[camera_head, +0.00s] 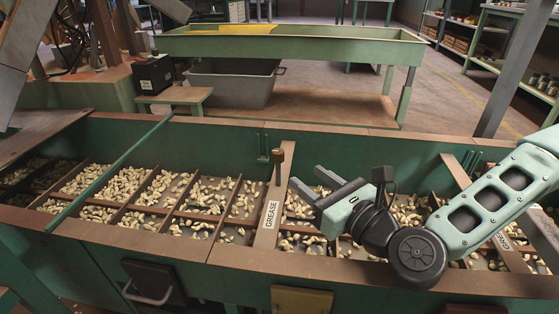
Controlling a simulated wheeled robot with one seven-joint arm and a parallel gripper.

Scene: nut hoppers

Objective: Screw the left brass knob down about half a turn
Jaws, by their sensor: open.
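The left brass knob (278,156) is a brown-gold cap on a thin upright stem. It rises from a wooden slat (267,232) labelled GREASE that crosses the green hopper (215,143). My gripper (305,175) is just right of the knob, its two grey fingers pointing toward the upper left. It is open, with nothing between the fingers. The fingertips are apart from the knob in the picture; the exact depth gap is hard to judge. A second GREASE slat (503,243) is at the right, partly covered by my arm; no knob shows on it.
Nuts (125,183) fill the divided compartments below. A green rod (110,172) slants across the left part. Behind stand a green table (300,48), a grey tub (230,88) and a black box (153,75). The air left of the knob is clear.

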